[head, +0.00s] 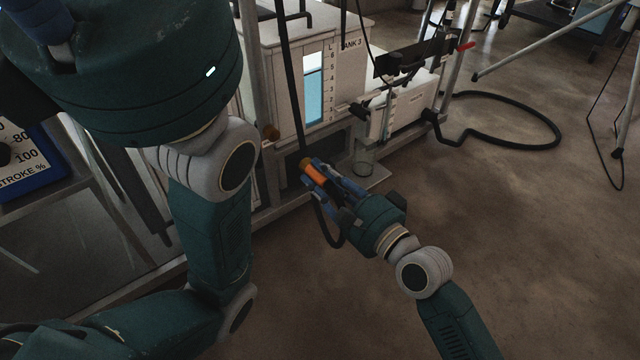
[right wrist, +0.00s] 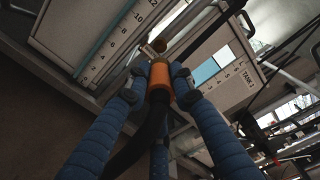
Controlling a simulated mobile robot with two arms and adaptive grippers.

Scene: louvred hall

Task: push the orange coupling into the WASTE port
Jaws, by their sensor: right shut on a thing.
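The orange coupling (head: 315,173) is held in the blue fingers of my right gripper (head: 318,170), low in front of the tank stand. In the right wrist view the coupling (right wrist: 160,80) sits between the fingertips (right wrist: 160,71), with a dark hose running back from it between the fingers.
A white tank marked TANK 3 (head: 285,85) with a level scale stands behind the coupling. A glass beaker (head: 363,160) stands right of the gripper on a ledge. A black hose (head: 500,97) loops on the floor at the right. The floor in front is clear.

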